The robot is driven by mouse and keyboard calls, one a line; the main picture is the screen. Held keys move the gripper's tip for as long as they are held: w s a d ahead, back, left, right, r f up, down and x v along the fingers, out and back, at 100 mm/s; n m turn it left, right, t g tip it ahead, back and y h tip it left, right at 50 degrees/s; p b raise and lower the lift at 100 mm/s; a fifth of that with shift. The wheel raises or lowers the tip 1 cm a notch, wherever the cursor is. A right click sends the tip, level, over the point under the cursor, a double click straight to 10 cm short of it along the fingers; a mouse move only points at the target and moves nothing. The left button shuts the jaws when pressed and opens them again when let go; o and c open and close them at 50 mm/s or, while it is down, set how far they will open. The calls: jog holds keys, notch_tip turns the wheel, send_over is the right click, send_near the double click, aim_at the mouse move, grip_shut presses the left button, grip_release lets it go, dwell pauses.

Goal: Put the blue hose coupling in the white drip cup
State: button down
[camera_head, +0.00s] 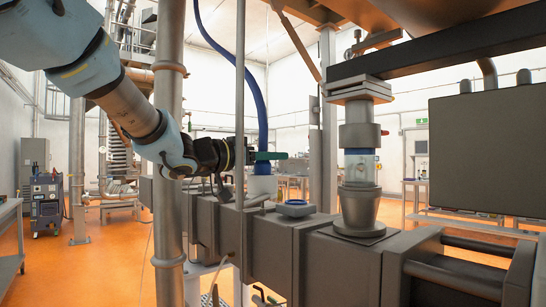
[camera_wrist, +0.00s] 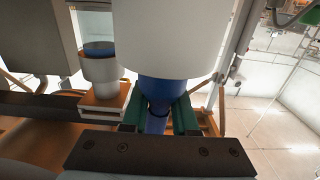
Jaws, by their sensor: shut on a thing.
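A blue hose (camera_head: 228,55) hangs from above and runs down to my gripper (camera_head: 268,156). The green fingers are shut on the blue coupling at its lower end; the coupling shows between them in the wrist view (camera_wrist: 158,121). The white drip cup (camera_head: 262,187) stands on the grey machine body directly below the fingers. In the wrist view, which looks upside down, the cup (camera_wrist: 170,35) is large and its wall overlaps the coupling's end. I cannot tell how far the coupling reaches inside the rim.
A blue-grey ring-shaped port (camera_head: 295,208) lies on the machine body right of the cup. A glass-walled feed column (camera_head: 360,170) rises farther right, beside a dark box (camera_head: 485,150).

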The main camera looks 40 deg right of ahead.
jog(key=c, duration=0.7)
grip_release()
jog(key=shift+r, duration=0.1)
jog(key=a, duration=0.4)
jog(key=a+b, duration=0.1)
jog(key=a, duration=0.3)
jog(key=a+b, duration=0.1)
jog(key=a, duration=0.3)
jog(key=shift+w, duration=0.35)
